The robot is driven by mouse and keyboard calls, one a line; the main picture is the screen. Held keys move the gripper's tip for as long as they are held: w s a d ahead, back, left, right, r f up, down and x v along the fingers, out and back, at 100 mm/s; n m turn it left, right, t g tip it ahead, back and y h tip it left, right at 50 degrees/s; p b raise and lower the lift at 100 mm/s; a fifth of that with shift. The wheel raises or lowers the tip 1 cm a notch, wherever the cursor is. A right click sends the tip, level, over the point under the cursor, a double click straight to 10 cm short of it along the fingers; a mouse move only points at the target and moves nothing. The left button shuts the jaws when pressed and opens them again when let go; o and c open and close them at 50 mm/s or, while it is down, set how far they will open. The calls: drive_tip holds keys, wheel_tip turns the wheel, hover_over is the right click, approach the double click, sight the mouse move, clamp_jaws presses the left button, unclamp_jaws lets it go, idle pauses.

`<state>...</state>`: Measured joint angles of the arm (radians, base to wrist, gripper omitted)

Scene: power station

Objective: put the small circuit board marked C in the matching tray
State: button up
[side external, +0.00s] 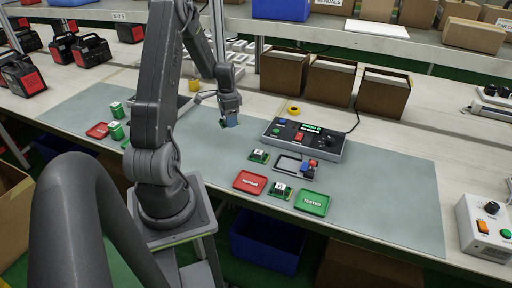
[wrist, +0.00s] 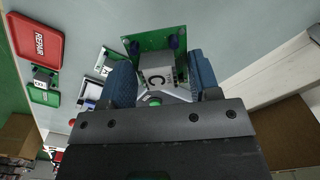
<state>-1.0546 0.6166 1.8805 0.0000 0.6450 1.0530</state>
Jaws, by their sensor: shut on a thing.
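My gripper (wrist: 163,82) is shut on a small green circuit board (wrist: 153,42) with a grey-white block marked C between its blue finger pads. In the side external view my gripper (side external: 230,119) hangs over the grey mat, left of the control box; only a green edge of the board shows there. A red tray marked REPAIR (side external: 251,181) and a green tray marked TESTED (side external: 312,203) lie on the mat, to the right of my gripper. The REPAIR tray (wrist: 36,40) also shows at upper left in the wrist view.
Two other small boards, one beside the fixture (side external: 259,156) and one between the trays (side external: 281,190), lie on the mat. A control box (side external: 306,138) and a small fixture (side external: 294,166) stand near them. Open cartons (side external: 330,82) stand behind.

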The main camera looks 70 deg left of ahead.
drive_tip(key=shift+w+d+r, duration=0.3)
drive_tip(key=shift+d, duration=0.1)
drive_tip(key=w+d+n, duration=0.4)
drive_tip(key=w+d, duration=0.3)
drive_tip(key=d, duration=0.6)
drive_tip(key=n, duration=0.5)
hover_over(312, 203)
wheel_tip(312, 203, down, 5)
drive_tip(key=shift+a+f, duration=0.1)
drive_tip(key=shift+f, duration=0.1)
drive_tip(key=shift+w+f, duration=0.1)
drive_tip(key=shift+f, duration=1.95)
drive_tip(key=shift+f, duration=0.15)
drive_tip(key=o, duration=0.6)
drive_tip(key=shift+o, duration=0.6)
